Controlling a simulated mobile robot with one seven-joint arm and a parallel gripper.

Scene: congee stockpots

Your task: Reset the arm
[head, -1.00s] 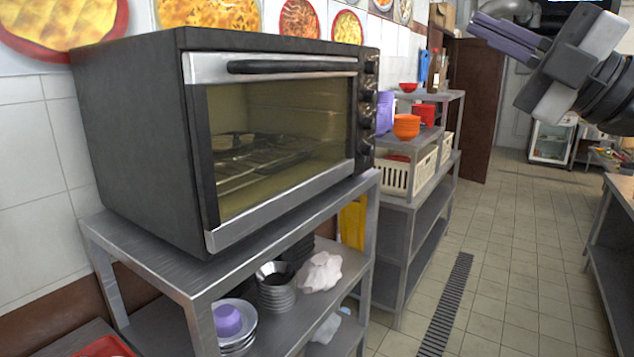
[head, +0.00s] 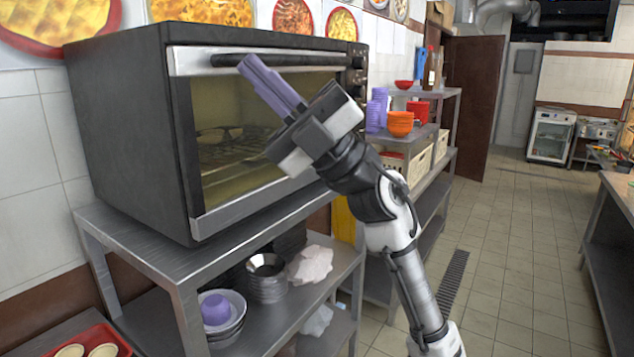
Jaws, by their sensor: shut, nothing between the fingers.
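My gripper (head: 247,66) is in front of the oven door in the head view, with its purple fingers together and nothing between them. The fingers point up and to the left, and their tips overlap the door's handle in the picture; I cannot tell if they touch it. My arm (head: 400,235) rises from the bottom right of the view. The black and silver oven (head: 125,130) stands on a metal shelf unit (head: 150,250). Its door (head: 225,195) looks closed, and a rack shows behind the glass. The arm hides the door's right part.
Bowls (head: 267,285) and a white cloth (head: 311,264) lie on the lower shelf. Further back, another shelf unit (head: 430,195) holds orange bowls (head: 400,123) and baskets. A table (head: 615,225) stands at the right. The tiled floor (head: 510,270) between is clear.

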